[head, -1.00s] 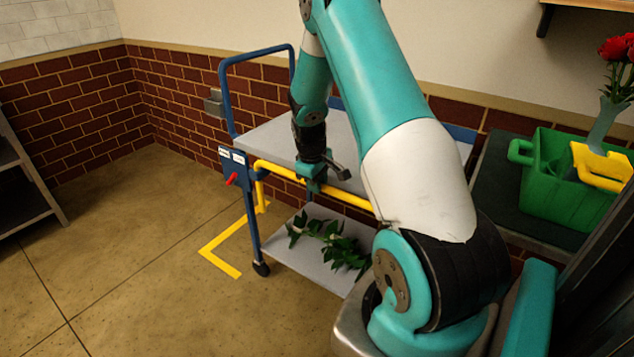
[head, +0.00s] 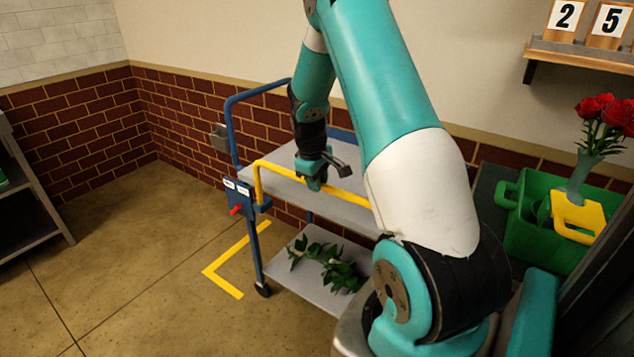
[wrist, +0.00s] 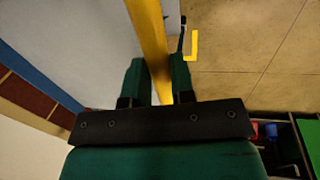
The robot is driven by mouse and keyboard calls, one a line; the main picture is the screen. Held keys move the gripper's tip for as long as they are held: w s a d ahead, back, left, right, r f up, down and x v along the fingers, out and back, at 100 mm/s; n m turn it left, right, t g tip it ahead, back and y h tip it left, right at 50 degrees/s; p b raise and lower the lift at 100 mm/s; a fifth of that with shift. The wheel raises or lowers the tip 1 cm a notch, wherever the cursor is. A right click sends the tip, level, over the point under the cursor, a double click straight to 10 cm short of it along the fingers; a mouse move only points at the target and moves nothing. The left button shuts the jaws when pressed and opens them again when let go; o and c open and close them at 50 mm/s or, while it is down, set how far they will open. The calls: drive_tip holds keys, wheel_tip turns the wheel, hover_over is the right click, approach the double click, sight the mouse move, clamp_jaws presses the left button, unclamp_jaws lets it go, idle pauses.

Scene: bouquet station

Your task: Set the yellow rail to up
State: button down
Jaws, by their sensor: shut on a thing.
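The yellow rail (head: 281,170) runs along the near side of the blue-framed cart (head: 231,140). It stands above the level of the cart's grey top deck (head: 285,191), with its bent left end going down to the cart's corner post. My gripper (head: 314,184) is shut on the rail near the middle of its visible length. In the wrist view the rail (wrist: 148,40) passes between the two green fingers of my gripper (wrist: 157,82). My arm hides the rail's right end.
A red lever (head: 236,210) sits on the cart's blue corner panel. Leafy stems (head: 325,264) lie on the lower shelf (head: 295,285). A green crate (head: 530,238) with a vase of red roses (head: 600,115) stands at right. The floor left of the cart is clear.

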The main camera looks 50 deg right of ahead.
drive_tip(key=shift+w+d+r, duration=0.1)
drive_tip(key=shift+r, duration=0.2)
drive_tip(key=c, duration=1.2)
unclamp_jaws()
drive_tip(key=shift+o, duration=1.2)
drive_tip(key=a+r, duration=0.1)
drive_tip(key=r, duration=0.7)
drive_tip(key=a+r, duration=0.2)
drive_tip(key=r, duration=0.7)
drive_tip(key=shift+s+a, duration=0.25)
drive_tip(key=shift+a, duration=0.05)
drive_tip(key=s+a+r+n+t+y+p, duration=0.1)
drive_tip(key=s+a+r+n+y, duration=0.15)
drive_tip(key=a, duration=0.95)
drive_tip(key=s+a+r+n+y+p, duration=0.1)
drive_tip(key=s+a+r, duration=0.15)
drive_tip(key=a, duration=1.05)
drive_tip(key=s+a+n+g+y, duration=0.1)
drive_tip(key=s+a+n+y, duration=0.1)
drive_tip(key=s+a, duration=1.1)
drive_tip(key=shift+s+y+p, duration=0.35)
drive_tip(key=shift+s+y, duration=0.1)
drive_tip(key=shift+s, duration=0.6)
